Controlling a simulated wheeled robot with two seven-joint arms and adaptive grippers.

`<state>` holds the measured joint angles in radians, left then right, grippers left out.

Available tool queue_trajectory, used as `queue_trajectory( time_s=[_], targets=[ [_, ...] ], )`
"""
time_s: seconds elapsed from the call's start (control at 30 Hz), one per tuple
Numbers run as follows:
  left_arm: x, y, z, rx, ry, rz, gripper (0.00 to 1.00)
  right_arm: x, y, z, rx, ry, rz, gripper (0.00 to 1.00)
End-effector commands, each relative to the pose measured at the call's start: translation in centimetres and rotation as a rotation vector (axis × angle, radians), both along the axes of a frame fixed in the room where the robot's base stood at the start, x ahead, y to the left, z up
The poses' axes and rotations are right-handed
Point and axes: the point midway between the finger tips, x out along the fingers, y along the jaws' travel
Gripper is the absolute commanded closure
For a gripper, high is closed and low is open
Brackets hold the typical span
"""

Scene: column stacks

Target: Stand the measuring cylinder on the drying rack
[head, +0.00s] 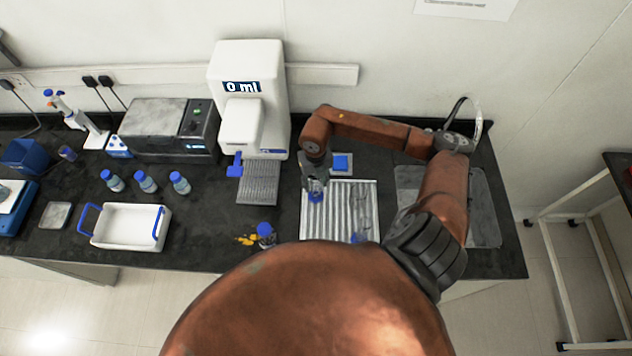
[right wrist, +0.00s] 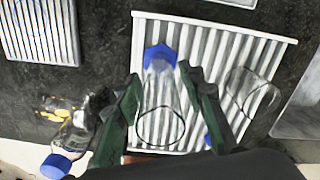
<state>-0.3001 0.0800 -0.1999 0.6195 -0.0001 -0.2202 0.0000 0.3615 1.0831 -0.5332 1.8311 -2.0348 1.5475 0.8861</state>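The measuring cylinder, clear with a blue base (head: 316,197), stands on the white ribbed drying rack (head: 340,184) near its left edge. In the right wrist view its blue base (right wrist: 160,56) rests on the rack (right wrist: 282,42) and its open rim is nearer the camera. My right gripper (head: 315,180) is over it. In the right wrist view the gripper's green fingers (right wrist: 160,76) are on both sides of the cylinder, with narrow gaps showing. It looks open. My left gripper is not in view.
Other clear glassware (right wrist: 250,92) with a blue part is on the rack's right side. A blue-capped bottle (head: 265,230) and yellow bits (head: 246,240) are left of the rack. A dispenser (head: 246,120), several bottles (head: 145,182) and a white tray (head: 125,236) stand farther left.

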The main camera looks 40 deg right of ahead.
Motion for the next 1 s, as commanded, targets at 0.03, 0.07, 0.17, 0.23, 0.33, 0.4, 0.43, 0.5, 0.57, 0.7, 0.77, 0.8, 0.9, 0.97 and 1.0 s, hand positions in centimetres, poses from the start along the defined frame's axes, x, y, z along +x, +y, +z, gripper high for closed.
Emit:
queue_trajectory(
  time_s=[0.03, 0.07, 0.17, 0.23, 0.33, 0.4, 0.43, 0.5, 0.57, 0.7, 0.77, 0.8, 0.9, 0.97, 1.0],
  targets=[
    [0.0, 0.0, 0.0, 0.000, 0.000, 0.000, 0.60, 0.0, 0.0, 0.0, 0.000, 0.000, 0.000, 0.58],
    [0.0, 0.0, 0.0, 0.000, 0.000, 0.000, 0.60, 0.0, 0.0, 0.0, 0.000, 0.000, 0.000, 0.58],
    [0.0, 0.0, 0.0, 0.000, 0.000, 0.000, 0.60, 0.0, 0.0, 0.0, 0.000, 0.000, 0.000, 0.58],
    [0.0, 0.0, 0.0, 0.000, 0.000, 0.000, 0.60, 0.0, 0.0, 0.0, 0.000, 0.000, 0.000, 0.58],
    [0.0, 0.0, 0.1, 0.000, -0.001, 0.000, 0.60, 0.0, 0.0, 0.2, 0.000, 0.000, 0.000, 0.58],
    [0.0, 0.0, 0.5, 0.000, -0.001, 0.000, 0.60, 0.0, 0.0, 0.5, 0.000, 0.000, 0.000, 0.58],
    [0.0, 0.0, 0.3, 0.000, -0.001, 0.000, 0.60, 0.1, 0.0, 0.7, -0.001, -0.003, 0.000, 0.58],
    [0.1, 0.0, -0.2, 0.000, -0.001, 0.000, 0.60, 0.2, -0.1, 1.6, -0.002, -0.005, 0.001, 0.58],
    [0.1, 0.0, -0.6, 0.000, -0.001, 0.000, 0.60, 0.2, -0.1, 2.6, -0.002, -0.005, 0.002, 0.58],
    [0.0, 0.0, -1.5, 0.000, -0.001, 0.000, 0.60, 0.1, -0.1, 5.6, -0.002, -0.006, 0.002, 0.58],
    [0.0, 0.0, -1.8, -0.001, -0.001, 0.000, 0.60, 0.2, -0.1, 6.9, -0.002, -0.006, 0.001, 0.58],
    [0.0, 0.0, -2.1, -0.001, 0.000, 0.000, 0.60, 0.1, -0.1, 7.7, -0.003, -0.005, 0.001, 0.58],
    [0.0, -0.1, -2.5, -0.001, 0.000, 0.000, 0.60, 0.1, 0.0, 9.6, -0.001, -0.004, 0.001, 0.58],
    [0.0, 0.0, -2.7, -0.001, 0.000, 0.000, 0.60, 0.1, -0.1, 10.5, -0.002, -0.004, 0.000, 0.58],
    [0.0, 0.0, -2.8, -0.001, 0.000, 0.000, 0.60, 0.1, 0.0, 11.0, -0.001, -0.004, -0.001, 0.58]
  ],
)
